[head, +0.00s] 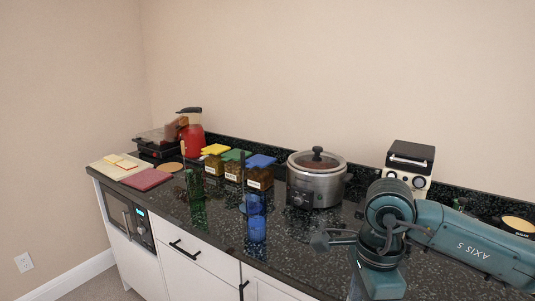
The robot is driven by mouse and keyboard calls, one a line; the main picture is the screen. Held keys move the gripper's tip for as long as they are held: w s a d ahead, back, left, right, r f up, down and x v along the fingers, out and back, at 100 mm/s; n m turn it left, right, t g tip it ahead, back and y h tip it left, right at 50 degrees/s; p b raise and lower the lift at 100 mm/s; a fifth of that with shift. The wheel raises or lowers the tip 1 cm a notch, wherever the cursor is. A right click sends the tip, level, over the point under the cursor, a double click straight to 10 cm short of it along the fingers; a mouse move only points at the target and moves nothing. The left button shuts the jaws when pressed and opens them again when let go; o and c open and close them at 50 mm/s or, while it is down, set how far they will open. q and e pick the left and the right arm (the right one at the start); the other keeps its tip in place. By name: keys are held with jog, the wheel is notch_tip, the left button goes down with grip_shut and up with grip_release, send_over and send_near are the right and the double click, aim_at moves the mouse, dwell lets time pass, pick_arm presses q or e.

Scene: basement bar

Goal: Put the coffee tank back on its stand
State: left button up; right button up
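A red jug-like vessel with a dark top (193,130) stands at the back left of the counter; I cannot tell whether it is the coffee tank. A white and black appliance (409,167) stands at the back right, partly hidden by my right arm; I cannot tell whether it is the stand. My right arm comes in from the right over the counter. A dark end part, seemingly my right gripper (325,239), points left above the front of the counter; its fingers are not clear. My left gripper is out of view.
A steel cooker (316,179) stands mid-counter. Jars with yellow (215,149), green (236,155) and blue lids (260,161) stand left of it. A cutting board (115,166) and red mat (146,179) lie far left.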

jog(key=s+d+f+n, duration=0.1)
jog(key=d+f+n, duration=0.1)
jog(key=n, duration=0.7)
jog(key=s+d+f+n, duration=0.1)
jog(key=f+n, duration=0.2)
jog(key=n, duration=0.6)
jog(key=shift+d+f, duration=0.3)
jog(key=shift+d, duration=0.1)
